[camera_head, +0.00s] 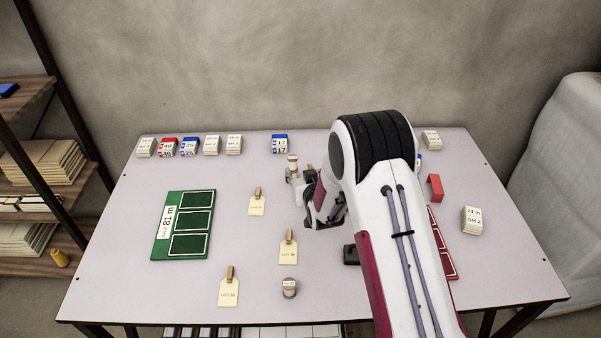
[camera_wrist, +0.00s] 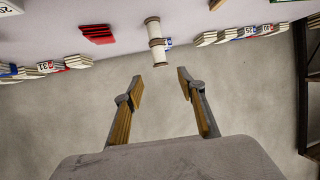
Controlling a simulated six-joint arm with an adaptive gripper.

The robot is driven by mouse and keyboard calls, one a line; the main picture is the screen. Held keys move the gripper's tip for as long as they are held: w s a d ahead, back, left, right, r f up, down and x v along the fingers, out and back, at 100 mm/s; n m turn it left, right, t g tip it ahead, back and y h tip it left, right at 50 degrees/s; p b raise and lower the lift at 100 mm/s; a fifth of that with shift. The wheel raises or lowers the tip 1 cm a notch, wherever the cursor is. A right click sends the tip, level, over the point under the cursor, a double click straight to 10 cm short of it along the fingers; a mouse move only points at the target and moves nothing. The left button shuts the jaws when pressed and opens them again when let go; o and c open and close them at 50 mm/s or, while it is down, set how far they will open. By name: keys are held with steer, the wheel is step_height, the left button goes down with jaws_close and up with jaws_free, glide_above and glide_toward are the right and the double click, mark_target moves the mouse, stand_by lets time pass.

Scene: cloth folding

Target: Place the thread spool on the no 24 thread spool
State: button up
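A white spool column with brownish rims (camera_head: 292,162) stands upright toward the back middle of the table. In the wrist view, the column (camera_wrist: 155,31) shows two white sections with a brown rim between them, looking like one spool on top of another. Its number cannot be read. My gripper (camera_head: 297,180) is just in front of it, partly hidden by my arm. In the wrist view, my gripper (camera_wrist: 160,76) has its fingers spread, with nothing between them, and the column is beyond the tips. Another grey-white spool with a small label (camera_head: 289,289) stands alone near the front edge.
A green board (camera_head: 157,246) lies at left, with several tan tags, such as one (camera_head: 257,206), nearby. Card stacks line the back, including a blue one (camera_head: 280,143). A red holder (camera_head: 435,187) and a card stack (camera_head: 471,219) are at right. My arm hides part of the table.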

steer(key=shift+r, duration=0.1)
stand_by(0.5)
steer(key=s+d+r+g+h, duration=0.1)
steer(key=s+d+r, duration=0.2)
steer(key=s+r, duration=0.35)
steer(key=s+d+r+m+g, duration=0.1)
steer(key=s+d+r+g, duration=0.15)
steer(key=s+r, duration=0.4)
steer(key=s+d+r+h, duration=0.1)
steer(key=s+d+r, duration=0.25)
steer(key=r, duration=0.55)
steer(key=s+d+r+g, duration=0.1)
steer(key=s+d+g, duration=0.1)
steer(key=s, duration=1.4)
steer(key=s+d+r+m+g, duration=0.1)
steer(key=s+d+r+g, duration=0.1)
steer(key=s, duration=1.5)
steer(key=shift+s+d+r+h, duration=0.2)
steer(key=shift+d+h, duration=0.1)
steer(key=shift+d, duration=0.15)
stand_by(1.5)
